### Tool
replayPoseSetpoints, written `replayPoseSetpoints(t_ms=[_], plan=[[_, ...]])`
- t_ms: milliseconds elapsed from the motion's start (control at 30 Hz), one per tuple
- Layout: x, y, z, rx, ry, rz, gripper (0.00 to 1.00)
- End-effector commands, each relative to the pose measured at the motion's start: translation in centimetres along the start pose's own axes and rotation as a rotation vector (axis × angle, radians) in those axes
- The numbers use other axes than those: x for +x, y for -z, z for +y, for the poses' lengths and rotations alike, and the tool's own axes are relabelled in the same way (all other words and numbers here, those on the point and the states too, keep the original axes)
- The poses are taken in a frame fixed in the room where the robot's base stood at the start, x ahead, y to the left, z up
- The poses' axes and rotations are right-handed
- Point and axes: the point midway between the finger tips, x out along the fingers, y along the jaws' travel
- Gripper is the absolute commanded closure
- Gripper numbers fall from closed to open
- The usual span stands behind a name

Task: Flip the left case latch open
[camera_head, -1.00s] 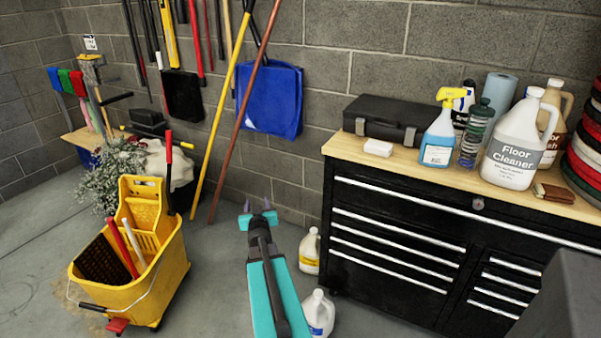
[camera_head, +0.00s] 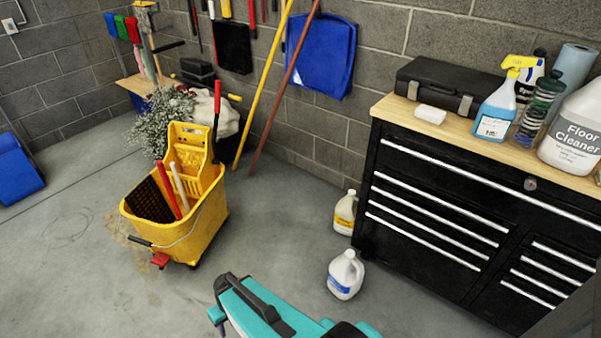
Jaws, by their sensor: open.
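A black case (camera_head: 440,75) with its lid shut lies on the wooden top of the black tool cabinet, near the wall. Its left latch (camera_head: 413,90) and right latch (camera_head: 465,104) are small grey pieces on its front face. The left latch's exact position is too small to tell. My gripper (camera_head: 217,313) is at the bottom of the view, low over the floor, with a purplish fingertip showing. It is open with nothing seen in it, far to the left of and below the case. My teal arm hides part of it.
A white block (camera_head: 430,114) lies in front of the case. A spray bottle (camera_head: 496,107) and floor cleaner jug (camera_head: 575,130) stand to its right. Two jugs (camera_head: 345,274) stand on the floor left of the cabinet (camera_head: 450,190).

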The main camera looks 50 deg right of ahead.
Motion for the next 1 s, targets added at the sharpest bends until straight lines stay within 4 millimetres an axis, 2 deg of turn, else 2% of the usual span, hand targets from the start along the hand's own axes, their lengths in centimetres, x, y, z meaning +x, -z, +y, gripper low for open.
replayPoseSetpoints(t_ms=[33, 200, 300, 400, 533, 767, 867, 1000], plan=[[0.8, -2.8, -1.1, -0.022, -0.010, -0.077, 0.55], [1.9, -10.8, -2.8, -0.070, -0.068, -0.304, 0.55], [1.9, -14.1, -3.0, -0.088, -0.106, -0.400, 0.55], [1.8, -16.1, -3.0, -0.098, -0.133, -0.459, 0.55], [1.6, -17.2, -2.9, -0.102, -0.150, -0.492, 0.55], [1.6, -17.2, -2.9, -0.101, -0.151, -0.493, 0.55], [1.6, -17.2, -2.9, -0.101, -0.150, -0.493, 0.69], [1.6, -17.2, -2.9, -0.101, -0.150, -0.492, 0.69]])
